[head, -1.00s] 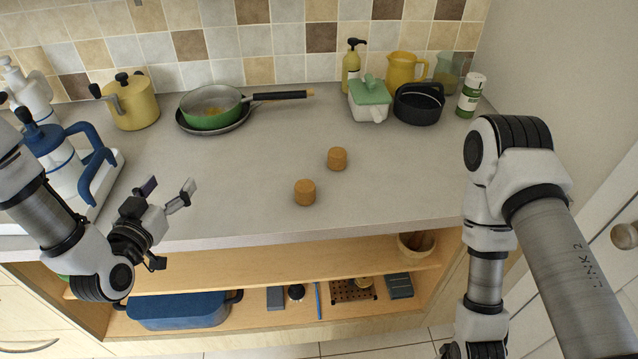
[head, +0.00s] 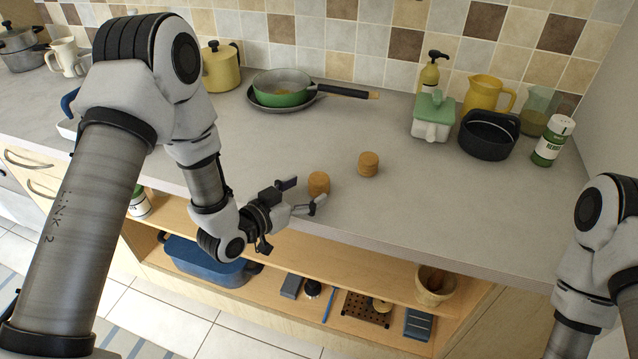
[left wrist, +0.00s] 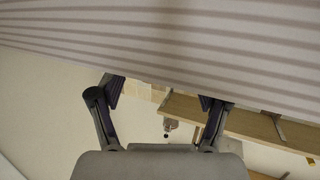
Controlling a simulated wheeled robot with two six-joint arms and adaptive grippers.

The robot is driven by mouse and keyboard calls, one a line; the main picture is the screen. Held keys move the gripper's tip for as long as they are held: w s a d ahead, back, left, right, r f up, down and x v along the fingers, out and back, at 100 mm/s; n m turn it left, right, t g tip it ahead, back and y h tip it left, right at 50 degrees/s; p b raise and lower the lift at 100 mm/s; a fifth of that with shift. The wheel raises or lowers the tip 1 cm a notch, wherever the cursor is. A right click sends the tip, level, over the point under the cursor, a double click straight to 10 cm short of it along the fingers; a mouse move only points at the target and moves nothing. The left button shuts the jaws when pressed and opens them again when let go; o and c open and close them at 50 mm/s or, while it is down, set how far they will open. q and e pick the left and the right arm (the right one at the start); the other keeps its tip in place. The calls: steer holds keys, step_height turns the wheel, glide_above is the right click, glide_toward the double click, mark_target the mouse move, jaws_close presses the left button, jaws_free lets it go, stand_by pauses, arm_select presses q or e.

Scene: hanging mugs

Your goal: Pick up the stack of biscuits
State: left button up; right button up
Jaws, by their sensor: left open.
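Two short brown round stacks that look like biscuits stand upright on the grey counter (head: 250,165): a nearer stack (head: 318,185) by the front edge and a farther stack (head: 368,164) to its right. My left gripper (head: 303,195) is open and empty at the counter's front edge, just left of and in front of the nearer stack. I cannot tell whether a finger touches it. In the left wrist view the fingers (left wrist: 161,97) are spread with no biscuits between them. My right gripper is out of view; only its arm shows.
A green pan (head: 283,88), yellow pot (head: 220,67), green-lidded dish (head: 433,117), black pot (head: 488,134) and green jar (head: 552,141) stand toward the back. An open shelf (head: 345,262) lies below the counter. The counter around the stacks is clear.

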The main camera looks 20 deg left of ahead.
mark_target(312, 186)
arm_select(q)
steer(key=w+d, duration=0.1)
steer(key=w, duration=0.1)
steer(key=w+d+p, duration=0.1)
steer(key=shift+w+d, duration=0.35)
steer(key=shift+a+f, duration=0.2)
steer(key=shift+a, duration=0.05)
steer(key=shift+d, duration=0.1)
steer(key=c, duration=1.3)
steer(key=shift+o, duration=0.2)
steer(key=shift+r, duration=0.2)
